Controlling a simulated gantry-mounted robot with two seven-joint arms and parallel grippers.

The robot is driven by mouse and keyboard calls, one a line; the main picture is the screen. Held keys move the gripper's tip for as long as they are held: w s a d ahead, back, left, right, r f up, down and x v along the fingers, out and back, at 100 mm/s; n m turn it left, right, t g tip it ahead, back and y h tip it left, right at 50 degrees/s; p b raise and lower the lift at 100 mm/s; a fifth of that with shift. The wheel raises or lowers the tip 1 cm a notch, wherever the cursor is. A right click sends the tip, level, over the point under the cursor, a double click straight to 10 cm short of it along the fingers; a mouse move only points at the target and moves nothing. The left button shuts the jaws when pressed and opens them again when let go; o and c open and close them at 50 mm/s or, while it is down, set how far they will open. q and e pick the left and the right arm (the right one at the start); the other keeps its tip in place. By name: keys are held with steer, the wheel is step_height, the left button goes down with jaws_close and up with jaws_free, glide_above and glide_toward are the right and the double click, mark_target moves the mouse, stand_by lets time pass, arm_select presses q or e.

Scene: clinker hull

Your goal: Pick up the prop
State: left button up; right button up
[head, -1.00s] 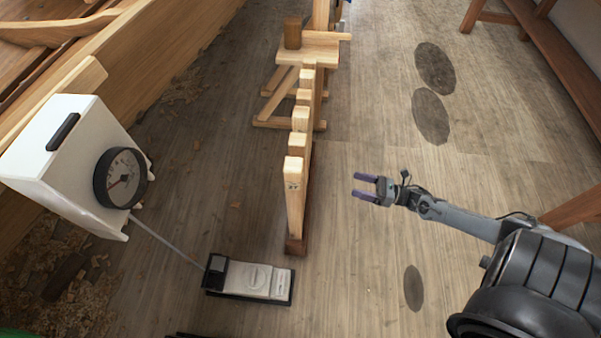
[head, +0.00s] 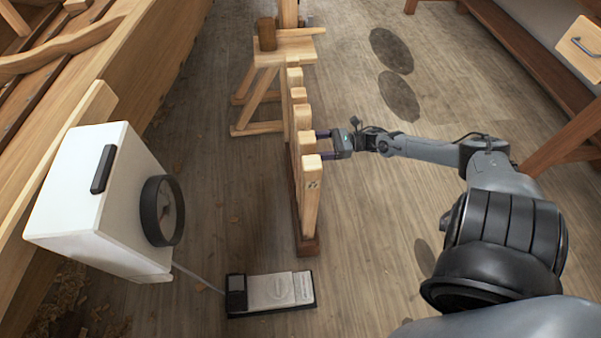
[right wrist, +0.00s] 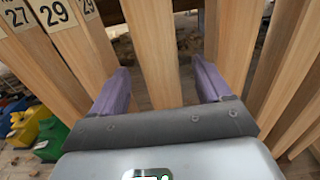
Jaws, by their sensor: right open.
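A row of upright wooden props (head: 311,195) stands in a narrow dark-based rack in the middle of the head view. My right gripper (head: 322,146) is open at the right side of the row, level with the props' upper parts. In the right wrist view, one plain pale prop (right wrist: 150,40) stands between the two purple fingers of the gripper (right wrist: 160,72), with gaps on both sides. Props to its left carry number labels, 27 and 29. The fingertips are partly hidden by the props in the head view. My left gripper is not in view.
A white box with a round dial (head: 95,195) stands at the left, by the wooden hull (head: 140,75). A grey-and-black device (head: 275,293) lies on the floor before the rack. A wooden sawhorse (head: 270,85) stands behind it. Floor right of the rack is open.

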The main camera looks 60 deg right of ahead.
steer(key=b+x, duration=0.3)
steer(key=x, duration=0.4)
steer(key=shift+c, duration=0.2)
steer(key=shift+c, duration=1.1)
jaws_close()
steer(key=shift+r, duration=0.1)
